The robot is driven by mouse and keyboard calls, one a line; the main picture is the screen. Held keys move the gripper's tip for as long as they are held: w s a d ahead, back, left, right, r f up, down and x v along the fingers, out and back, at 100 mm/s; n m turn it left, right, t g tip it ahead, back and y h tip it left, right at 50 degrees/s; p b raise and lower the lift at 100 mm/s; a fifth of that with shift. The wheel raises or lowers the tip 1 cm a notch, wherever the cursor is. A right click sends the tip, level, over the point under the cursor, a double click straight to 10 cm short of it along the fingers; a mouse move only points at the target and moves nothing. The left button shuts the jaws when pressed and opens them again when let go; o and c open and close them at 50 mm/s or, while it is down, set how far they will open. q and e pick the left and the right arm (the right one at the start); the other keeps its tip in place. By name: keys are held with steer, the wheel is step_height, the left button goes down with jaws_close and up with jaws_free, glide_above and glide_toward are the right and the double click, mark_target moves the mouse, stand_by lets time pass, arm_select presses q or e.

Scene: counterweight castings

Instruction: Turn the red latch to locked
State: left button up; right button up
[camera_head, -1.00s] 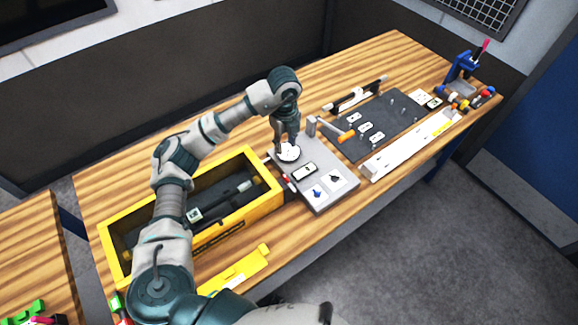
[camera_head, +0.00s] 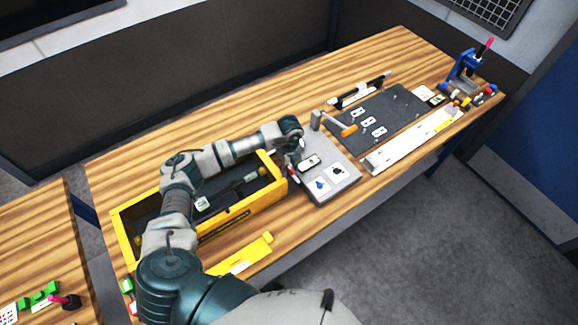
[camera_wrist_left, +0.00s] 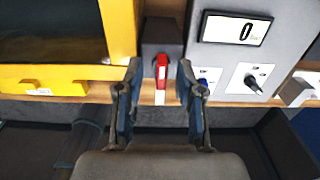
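The red latch (camera_wrist_left: 161,70) sits on a dark block (camera_wrist_left: 162,40) between the yellow crate and the grey panel. In the left wrist view it points roughly toward me, its lower end over a white strip. My left gripper (camera_wrist_left: 159,82) is open, one finger on each side of the latch, with gaps showing; I cannot tell how far above it the fingertips are. In the head view my left gripper (camera_head: 295,158) is over the panel's left edge and mostly hides the latch. My right gripper is not in view.
The yellow crate (camera_head: 245,210) stands left of the latch. The grey panel (camera_head: 325,187) on the right carries a display (camera_wrist_left: 236,29), a black knob (camera_wrist_left: 255,80) and a blue knob.

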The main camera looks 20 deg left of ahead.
arm_select(q)
steer(key=shift+d, duration=0.3)
steer(key=shift+c, duration=1)
steer(key=c, duration=0.4)
jaws_close()
steer(key=shift+a, duration=0.15)
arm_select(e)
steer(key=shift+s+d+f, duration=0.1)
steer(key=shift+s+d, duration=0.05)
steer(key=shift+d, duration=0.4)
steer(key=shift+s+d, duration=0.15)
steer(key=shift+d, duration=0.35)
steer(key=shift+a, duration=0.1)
